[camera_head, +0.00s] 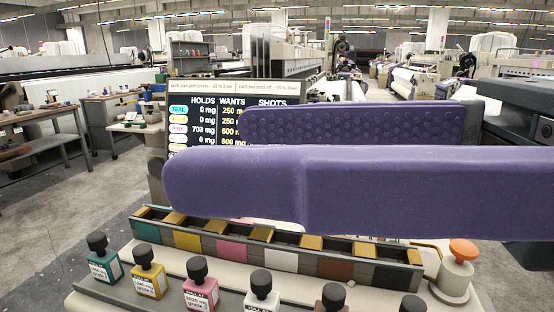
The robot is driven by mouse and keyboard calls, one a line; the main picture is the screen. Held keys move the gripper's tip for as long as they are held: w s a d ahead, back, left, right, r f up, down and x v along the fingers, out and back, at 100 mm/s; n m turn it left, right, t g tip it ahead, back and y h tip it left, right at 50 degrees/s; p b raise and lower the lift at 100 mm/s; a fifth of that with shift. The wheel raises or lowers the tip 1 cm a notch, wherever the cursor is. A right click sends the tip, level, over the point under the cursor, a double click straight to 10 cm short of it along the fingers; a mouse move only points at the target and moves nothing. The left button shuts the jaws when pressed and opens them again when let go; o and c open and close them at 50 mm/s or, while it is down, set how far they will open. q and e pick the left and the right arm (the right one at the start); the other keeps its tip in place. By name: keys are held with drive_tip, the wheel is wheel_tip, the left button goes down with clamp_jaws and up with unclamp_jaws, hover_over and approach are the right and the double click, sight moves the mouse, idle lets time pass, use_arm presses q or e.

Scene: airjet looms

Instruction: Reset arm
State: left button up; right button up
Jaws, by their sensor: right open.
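My right gripper (208,152) comes in from the right, large and close to the camera. Its two purple fingers are apart, with a textured pad on the far one, and nothing shows between them. The fingers hang in front of the board and appear above the row of colour wells (190,224), hiding part of both. I cannot tell the exact height. My left gripper is out of view.
Several dye bottles, such as the teal (104,262), yellow (147,273) and pink (200,288) ones, stand along the front. An orange-topped knob (463,250) stands at right. A dark readout board (190,140) stands behind. Workbenches (118,112) are at left, with open floor between.

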drive_tip(key=w+d+f+m+t+h, duration=0.2)
drive_tip(key=w+d+m+t+h, duration=0.55)
drive_tip(key=m, duration=0.65)
drive_tip(key=w+d+f+m+t+h, duration=0.25)
drive_tip(key=d+m+t+h, duration=0.3)
drive_tip(key=d+m, duration=0.65)
drive_tip(key=s+d+f+m+g+h, duration=0.65)
drive_tip(key=d+f+m, duration=0.3)
drive_tip(key=m, duration=0.25)
drive_tip(key=s+d+f+m+g+h, duration=0.35)
drive_tip(key=s+f+m+g, duration=0.2)
drive_tip(key=s, duration=0.45)
drive_tip(key=s+a+f+m+g+y, duration=0.1)
drive_tip(key=a+f+m+y, duration=0.15)
drive_tip(key=a, duration=0.55)
drive_tip(key=s+a+f+m+y, duration=0.2)
drive_tip(key=a+m+y, duration=0.2)
drive_tip(key=a, duration=0.4)
wheel_tip(320, 180, up, 45)
drive_tip(key=p, duration=4.5)
drive_tip(key=shift+w+d, duration=0.15)
drive_tip(key=shift+d, duration=0.25)
